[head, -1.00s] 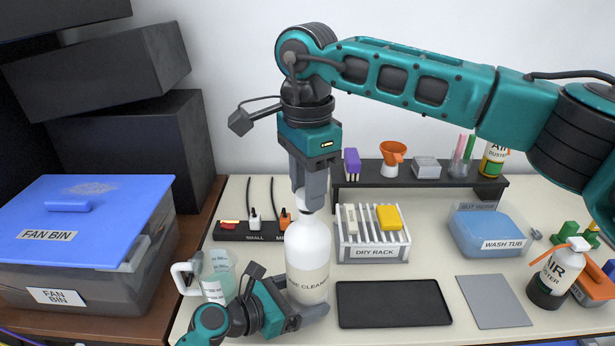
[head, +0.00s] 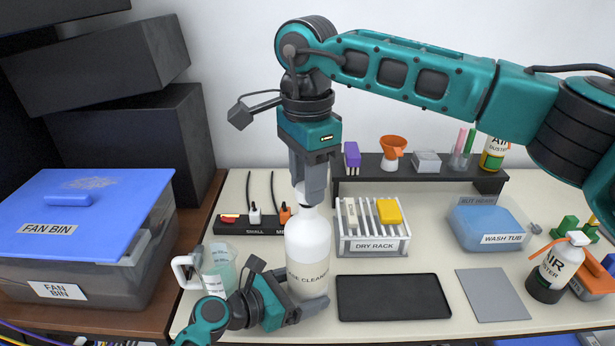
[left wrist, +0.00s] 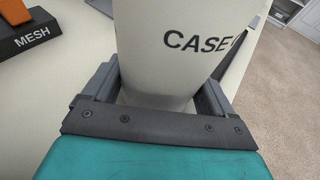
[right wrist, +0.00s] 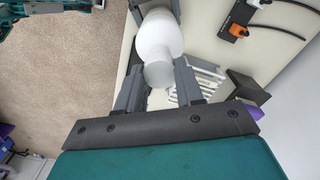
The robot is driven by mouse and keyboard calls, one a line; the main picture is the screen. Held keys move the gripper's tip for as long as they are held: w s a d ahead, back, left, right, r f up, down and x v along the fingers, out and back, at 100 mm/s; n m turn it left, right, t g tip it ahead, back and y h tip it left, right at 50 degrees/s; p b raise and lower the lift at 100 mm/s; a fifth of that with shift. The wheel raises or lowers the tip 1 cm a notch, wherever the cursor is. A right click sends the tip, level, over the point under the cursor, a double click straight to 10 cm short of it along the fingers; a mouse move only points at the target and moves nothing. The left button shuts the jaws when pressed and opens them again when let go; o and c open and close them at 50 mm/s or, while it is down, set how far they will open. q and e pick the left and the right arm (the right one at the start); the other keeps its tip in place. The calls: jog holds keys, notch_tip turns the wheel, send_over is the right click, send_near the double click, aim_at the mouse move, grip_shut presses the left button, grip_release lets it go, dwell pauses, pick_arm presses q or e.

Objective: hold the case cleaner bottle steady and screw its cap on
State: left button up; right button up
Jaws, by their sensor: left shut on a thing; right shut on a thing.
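The white case cleaner bottle (head: 307,248) stands upright at the front of the table; its label is partly readable, and the left wrist view shows its side (left wrist: 185,45). My left gripper (head: 312,308) is shut around its lower body from the front left. I cannot tell whether the base touches the table.
A measuring jug (head: 217,268) stands close left of my left gripper. The dry rack (head: 374,246) and a black mat (head: 393,297) lie just right of the bottle. A power strip (head: 250,226) is behind it. A grey pad (head: 494,295) lies farther right.

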jog(key=shift+f, duration=1.15)
jog(key=o, duration=1.1)
jog(key=shift+c, duration=0.3)
grip_shut()
jog(key=m, duration=0.4)
jog(key=shift+m, duration=0.3)
jog(key=m, duration=0.5)
jog(key=shift+m, duration=0.4)
jog(key=m, duration=0.5)
jog(key=shift+m, duration=0.3)
jog(key=m, duration=0.5)
jog(key=shift+f+m, duration=0.1)
jog(key=shift+m, duration=0.3)
